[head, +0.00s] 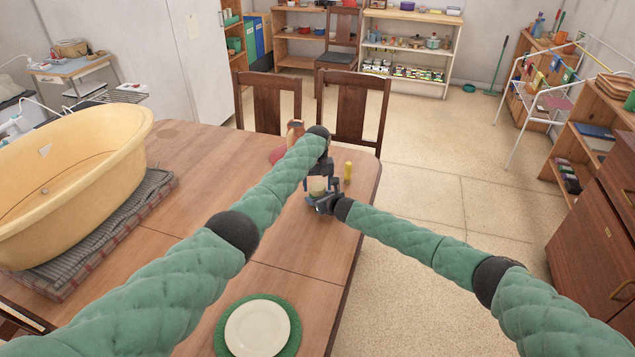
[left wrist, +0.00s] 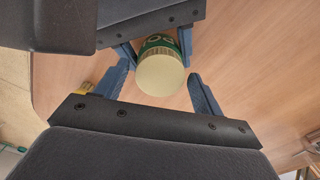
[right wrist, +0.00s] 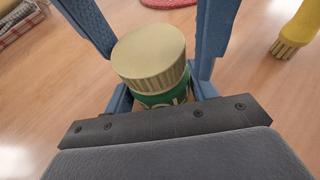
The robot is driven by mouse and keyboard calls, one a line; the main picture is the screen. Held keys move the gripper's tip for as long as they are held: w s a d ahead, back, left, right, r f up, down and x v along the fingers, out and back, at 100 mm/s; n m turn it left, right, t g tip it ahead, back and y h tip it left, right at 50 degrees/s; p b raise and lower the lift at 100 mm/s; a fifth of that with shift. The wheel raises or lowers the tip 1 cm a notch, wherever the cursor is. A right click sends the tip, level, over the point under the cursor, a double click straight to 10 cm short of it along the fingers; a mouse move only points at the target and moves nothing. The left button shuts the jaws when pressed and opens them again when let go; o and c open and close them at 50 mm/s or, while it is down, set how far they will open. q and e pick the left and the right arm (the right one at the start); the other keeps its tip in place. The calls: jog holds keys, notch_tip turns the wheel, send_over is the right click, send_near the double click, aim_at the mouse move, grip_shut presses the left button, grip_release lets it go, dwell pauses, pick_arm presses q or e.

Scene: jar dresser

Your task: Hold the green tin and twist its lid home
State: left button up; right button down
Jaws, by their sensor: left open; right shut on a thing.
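The green tin (right wrist: 165,97) stands on the wooden table with its cream ribbed lid (right wrist: 150,52) on top. In the left wrist view the lid (left wrist: 160,75) is seen from above, with a strip of green tin (left wrist: 158,42) behind it. My right gripper (right wrist: 162,92) is shut on the tin's body, low down. My left gripper (left wrist: 160,85) is open, its fingers on either side of the lid with gaps. In the head view my left wrist and fingers hide part of the tin, and the lid (head: 317,186) shows small. Whether the lid is fully seated cannot be told.
A yellow brush-like object (head: 347,172) stands close by on the table (head: 290,240). A red mat and another item (head: 295,132) lie behind my left arm. A cream tub (head: 70,185) is at left, a plate (head: 257,328) in front. The table's right edge is near.

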pick_arm(q)
jog(key=c, duration=1)
jog(key=shift+m, duration=0.9)
jog(key=o, duration=1.1)
jog(key=shift+r, duration=2.3)
jog(key=shift+c, duration=0.5)
